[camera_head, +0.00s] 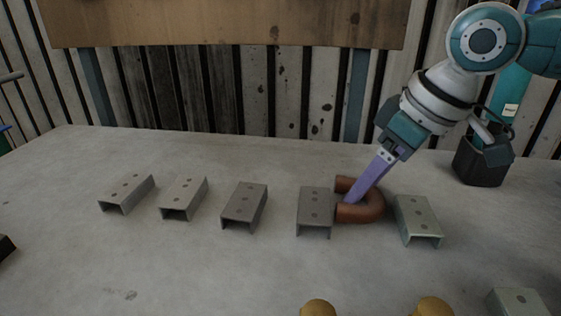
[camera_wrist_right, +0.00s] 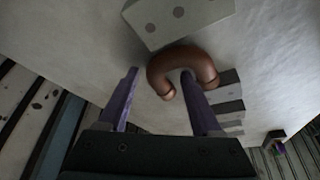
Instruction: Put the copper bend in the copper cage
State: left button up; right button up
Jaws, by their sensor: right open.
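The copper bend (camera_head: 376,208) is a brown U-shaped tube lying on the table between two grey channel pieces. It also shows in the right wrist view (camera_wrist_right: 182,60), where its open side faces my fingers. My right gripper (camera_head: 352,201) reaches down to it from the upper right with purple fingers. In the right wrist view the gripper (camera_wrist_right: 160,74) is open; one finger is in the bend's opening and the other is outside, to the left. I cannot tell whether they touch the bend. I cannot make out a copper cage. My left gripper is not in view.
Several grey channel pieces stand in a row, one (camera_head: 315,207) close left of the bend and one (camera_head: 418,218) close right. Two yellow rounded things (camera_head: 433,306) show at the front edge. A dark container (camera_head: 482,160) stands at the back right.

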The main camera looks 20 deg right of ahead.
grip_shut()
dwell(0.3)
dwell(0.3)
